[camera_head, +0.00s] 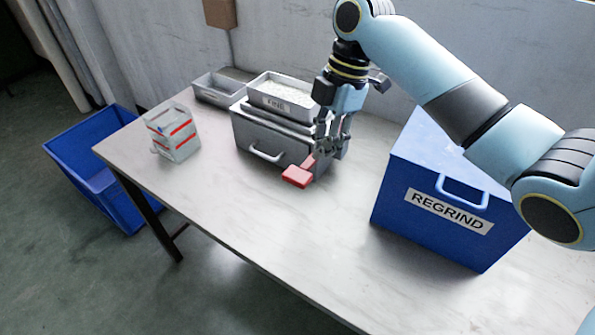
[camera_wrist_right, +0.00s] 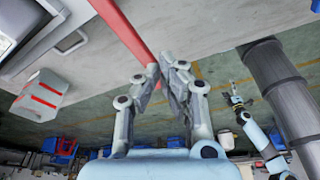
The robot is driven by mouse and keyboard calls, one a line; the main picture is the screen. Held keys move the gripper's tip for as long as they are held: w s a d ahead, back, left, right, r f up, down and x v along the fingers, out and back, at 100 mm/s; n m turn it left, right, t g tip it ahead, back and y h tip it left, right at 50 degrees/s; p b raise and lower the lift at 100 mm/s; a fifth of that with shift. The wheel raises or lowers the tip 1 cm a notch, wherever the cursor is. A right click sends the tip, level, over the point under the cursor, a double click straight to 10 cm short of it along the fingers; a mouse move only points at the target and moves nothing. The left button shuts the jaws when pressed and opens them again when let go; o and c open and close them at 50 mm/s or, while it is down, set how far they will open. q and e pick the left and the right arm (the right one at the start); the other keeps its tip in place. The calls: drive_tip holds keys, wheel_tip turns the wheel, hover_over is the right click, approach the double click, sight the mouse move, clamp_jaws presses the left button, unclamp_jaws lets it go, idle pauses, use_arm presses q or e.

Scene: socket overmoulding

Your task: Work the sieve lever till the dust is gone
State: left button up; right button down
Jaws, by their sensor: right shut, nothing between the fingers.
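The grey sieve box (camera_head: 262,140) stands on the table against the wall side, with a tray marked FINE (camera_head: 285,92) on top holding pale granules. A red lever (camera_head: 298,177) sticks out at its front right corner. In the right wrist view the lever is a long red bar (camera_wrist_right: 122,30) running to my fingertips. My right gripper (camera_head: 330,155) is shut and empty beside the lever; I cannot tell whether it touches. It also shows in the right wrist view (camera_wrist_right: 167,68). My left gripper (camera_wrist_right: 236,100) is small and distant there. Dust is too small to make out.
A blue REGRIND bin (camera_head: 405,215) stands close on the right. An empty grey tray (camera_head: 213,98) is behind left. A clear box with red stripes (camera_head: 187,150) stands at left. A blue crate (camera_head: 75,150) is on the floor. The front table (camera_head: 235,215) is clear.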

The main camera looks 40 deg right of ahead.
drive_tip(key=v, duration=0.6)
drive_tip(key=shift+r, duration=0.4)
idle(0.8)
